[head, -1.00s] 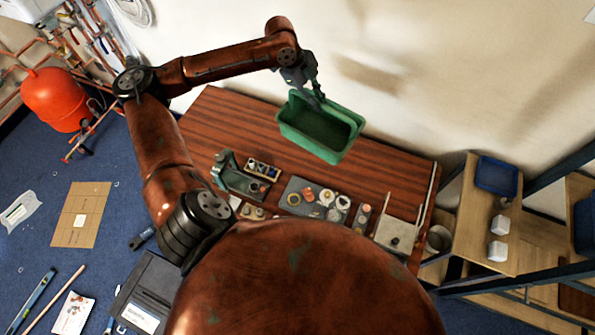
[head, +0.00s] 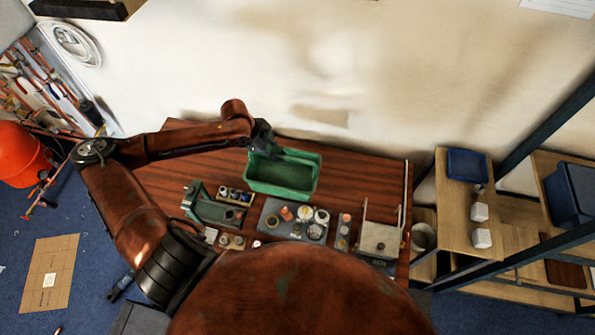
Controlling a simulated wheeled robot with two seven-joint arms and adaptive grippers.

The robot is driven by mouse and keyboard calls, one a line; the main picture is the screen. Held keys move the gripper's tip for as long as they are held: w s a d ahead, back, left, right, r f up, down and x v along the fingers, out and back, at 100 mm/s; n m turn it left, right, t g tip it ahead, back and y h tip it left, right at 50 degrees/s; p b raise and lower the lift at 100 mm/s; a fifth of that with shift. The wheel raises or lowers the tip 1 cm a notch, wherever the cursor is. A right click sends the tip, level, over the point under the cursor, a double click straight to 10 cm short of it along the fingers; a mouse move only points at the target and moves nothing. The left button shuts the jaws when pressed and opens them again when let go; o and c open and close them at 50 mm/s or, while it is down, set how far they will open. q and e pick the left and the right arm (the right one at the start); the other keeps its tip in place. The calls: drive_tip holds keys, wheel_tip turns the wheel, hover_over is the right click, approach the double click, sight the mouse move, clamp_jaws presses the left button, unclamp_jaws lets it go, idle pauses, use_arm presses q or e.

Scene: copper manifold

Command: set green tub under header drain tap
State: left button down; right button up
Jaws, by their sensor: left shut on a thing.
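My left gripper (head: 264,143) is shut on the rim of the green tub (head: 280,190), at its back left corner. The tub is upright, open-topped and looks empty. It is over the back of the wooden workbench (head: 165,165); I cannot tell whether it touches the top. Copper pipework (head: 30,88) shows at the far left by the wall, cut by the picture edge. I cannot make out the header drain tap in it. My right gripper is not in view.
A green vise-like tool (head: 205,208), a grey tray (head: 270,222) of small parts and a pale box (head: 379,240) stand on the bench. An orange-red vessel (head: 20,155) is at the left. Shelving (head: 455,215) stands at the right. Cardboard (head: 48,275) lies on the blue floor.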

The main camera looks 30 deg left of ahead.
use_arm(q)
drive_tip(key=w+d+f, duration=0.2)
drive_tip(key=w+d, duration=0.2)
hover_over(306, 175)
wheel_tip(306, 175, down, 6)
drive_tip(key=shift+s+r, duration=0.1)
wheel_tip(306, 175, down, 4)
drive_tip(key=shift+r+p, duration=0.25)
drive_tip(key=shift+p, duration=0.05)
drive_tip(key=c, duration=2)
unclamp_jaws()
drive_tip(key=shift+o, duration=0.2)
